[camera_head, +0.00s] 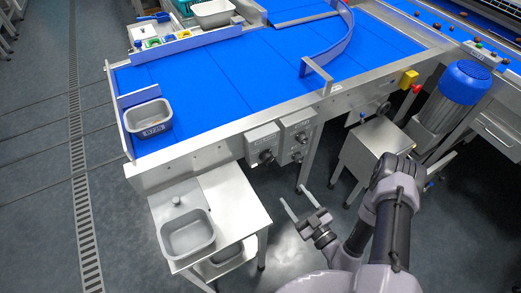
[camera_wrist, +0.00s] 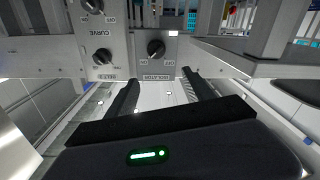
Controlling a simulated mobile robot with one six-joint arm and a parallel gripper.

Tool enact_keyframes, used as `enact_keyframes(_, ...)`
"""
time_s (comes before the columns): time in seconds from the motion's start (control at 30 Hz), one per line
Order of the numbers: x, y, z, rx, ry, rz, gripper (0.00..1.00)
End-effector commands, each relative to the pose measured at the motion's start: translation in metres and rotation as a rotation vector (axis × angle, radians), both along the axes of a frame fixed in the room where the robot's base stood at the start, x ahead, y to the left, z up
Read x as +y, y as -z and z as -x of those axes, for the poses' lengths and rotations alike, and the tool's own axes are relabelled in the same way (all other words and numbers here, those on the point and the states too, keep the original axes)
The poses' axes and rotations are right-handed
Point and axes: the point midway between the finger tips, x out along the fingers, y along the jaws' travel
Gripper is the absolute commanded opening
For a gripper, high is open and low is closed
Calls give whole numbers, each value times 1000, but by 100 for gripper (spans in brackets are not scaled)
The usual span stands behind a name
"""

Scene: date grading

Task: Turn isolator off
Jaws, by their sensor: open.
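The isolator box (camera_head: 262,141) is a grey panel on the front side of the blue conveyor, with one black knob (camera_head: 266,156). In the wrist view its single knob (camera_wrist: 156,48) shows above the label "ISOLATOR", with markings on both sides. I cannot tell clearly which marking the knob points to. My gripper (camera_head: 295,194) is open and empty, below and in front of the control boxes. In the wrist view its two dark fingers (camera_wrist: 161,78) reach toward the isolator box, apart from the knob.
The neighbouring two-knob box (camera_head: 298,135) sits beside the isolator box. A steel table with a grey basin (camera_head: 187,234) stands at lower left. A steel cabinet (camera_head: 376,150) and a blue motor (camera_head: 465,81) stand at right. A grey bin (camera_head: 149,119) sits on the conveyor.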

Motion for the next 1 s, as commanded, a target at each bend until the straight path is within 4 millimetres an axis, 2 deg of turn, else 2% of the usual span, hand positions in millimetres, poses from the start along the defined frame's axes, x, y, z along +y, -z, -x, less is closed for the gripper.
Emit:
enact_keyframes(0.07,-3,10,3,40,33,-27,61)
enact_keyframes(0.17,4,14,-8,45,35,-31,61)
enact_keyframes(0.5,62,15,-89,38,28,-30,61)
enact_keyframes(0.7,85,14,-125,38,31,-30,61)
enact_keyframes(0.83,92,13,-136,41,32,-30,61)
enact_keyframes(1.0,94,11,-139,43,33,-31,61)
